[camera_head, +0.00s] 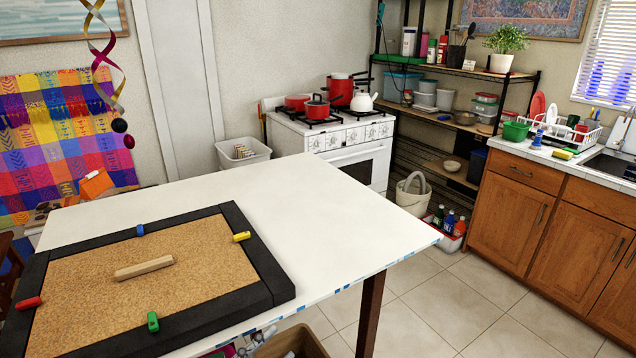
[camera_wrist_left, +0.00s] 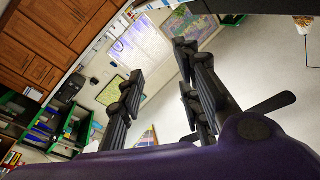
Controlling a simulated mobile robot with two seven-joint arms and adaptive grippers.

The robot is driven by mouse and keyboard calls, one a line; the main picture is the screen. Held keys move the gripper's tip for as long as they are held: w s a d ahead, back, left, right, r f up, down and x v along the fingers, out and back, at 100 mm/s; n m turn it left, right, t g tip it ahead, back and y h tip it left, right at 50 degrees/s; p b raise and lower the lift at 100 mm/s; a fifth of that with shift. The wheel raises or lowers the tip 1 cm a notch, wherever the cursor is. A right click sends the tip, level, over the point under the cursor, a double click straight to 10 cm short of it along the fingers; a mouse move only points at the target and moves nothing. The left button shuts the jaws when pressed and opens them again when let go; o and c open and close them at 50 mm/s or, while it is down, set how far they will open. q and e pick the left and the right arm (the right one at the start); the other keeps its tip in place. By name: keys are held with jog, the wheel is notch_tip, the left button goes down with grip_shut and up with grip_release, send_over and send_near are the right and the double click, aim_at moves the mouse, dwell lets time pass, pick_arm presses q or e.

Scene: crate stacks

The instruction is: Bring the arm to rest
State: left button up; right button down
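My left gripper (camera_wrist_left: 160,66) shows only in the left wrist view. Its dark fingers stand well apart with nothing between them, so it is open and empty. Its purple-and-black wrist fills the bottom of that view. The head view shows neither arm nor gripper. My right gripper is in no view. In the left wrist view the room is steeply tilted behind the fingers, and no surface touches them.
A white table (camera_head: 340,215) carries a black-framed cork board (camera_head: 100,258) with a wooden bar (camera_head: 144,268) and several coloured pieces. Beyond are a stove (camera_head: 345,140), a shelf rack (camera_head: 455,75) and wooden cabinets (camera_head: 560,220). Tiled floor (camera_head: 440,300) lies clear right of the table.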

pick_arm(q)
jog(key=s+a+f+n+t+y, duration=0.1)
jog(key=s+a+f+n+y, duration=0.4)
jog(key=a+f+n+y, duration=0.4)
jog(key=s+a+f+n+g+y+p, duration=0.1)
jog(key=s+f+n+g+y, duration=0.3)
jog(key=s+f, duration=1.3)
jog(key=s+a+n+g, duration=0.1)
jog(key=s+g, duration=0.1)
jog(key=shift+s+g, duration=0.2)
jog(key=shift+g, duration=0.2)
